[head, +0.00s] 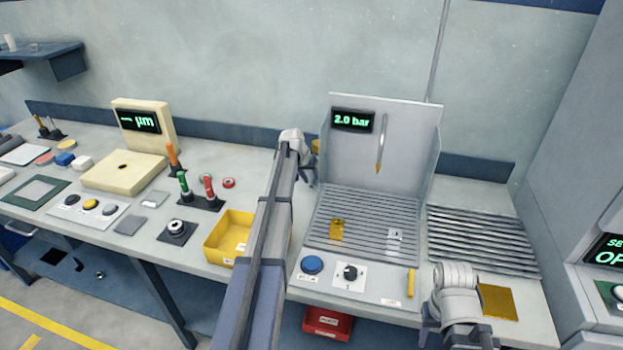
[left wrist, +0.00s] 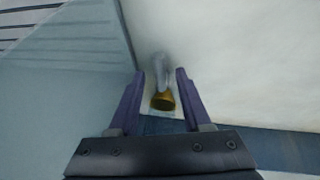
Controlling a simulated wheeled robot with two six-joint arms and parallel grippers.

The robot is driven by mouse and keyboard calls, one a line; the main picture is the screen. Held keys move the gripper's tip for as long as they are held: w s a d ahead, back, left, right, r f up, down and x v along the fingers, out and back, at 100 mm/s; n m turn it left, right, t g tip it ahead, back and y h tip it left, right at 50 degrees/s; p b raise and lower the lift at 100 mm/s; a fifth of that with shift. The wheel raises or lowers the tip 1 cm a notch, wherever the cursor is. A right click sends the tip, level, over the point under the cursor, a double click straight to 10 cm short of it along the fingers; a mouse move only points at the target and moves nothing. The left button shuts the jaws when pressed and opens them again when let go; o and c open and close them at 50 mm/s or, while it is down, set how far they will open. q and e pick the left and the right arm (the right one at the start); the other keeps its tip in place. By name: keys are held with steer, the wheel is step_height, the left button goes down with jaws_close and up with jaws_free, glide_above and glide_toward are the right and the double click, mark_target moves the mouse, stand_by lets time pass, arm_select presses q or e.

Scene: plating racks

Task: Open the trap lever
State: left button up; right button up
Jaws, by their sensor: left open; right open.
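In the left wrist view a small grey lever (left wrist: 159,68) with a brass-coloured round part (left wrist: 163,101) is mounted on a pale wall plate. I take it to be the trap lever. My left gripper (left wrist: 160,74) is open, its two dark fingers on either side of the lever in that view. No contact shows, and depth is unclear. In the head view my left gripper (head: 307,174) is beside the left side of the grey booth, near a brass bit (head: 316,146) partly hidden by my wrist. My right gripper (head: 450,325) is open and empty at the bench front, right of the booth.
The grey booth (head: 404,120) reads 2.0 bar and has a slatted floor with small pieces on it. A yellow bin (head: 213,236) stands left of my left arm. A ribbed rack (head: 485,240) and brass plate (head: 499,302) lie near my right arm.

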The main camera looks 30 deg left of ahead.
arm_select(q)
steer(key=shift+r, duration=0.1)
steer(key=p+v, duration=0.7)
steer(key=shift+s+r, duration=0.15)
steer(key=shift+r, duration=0.15)
stand_by(0.4)
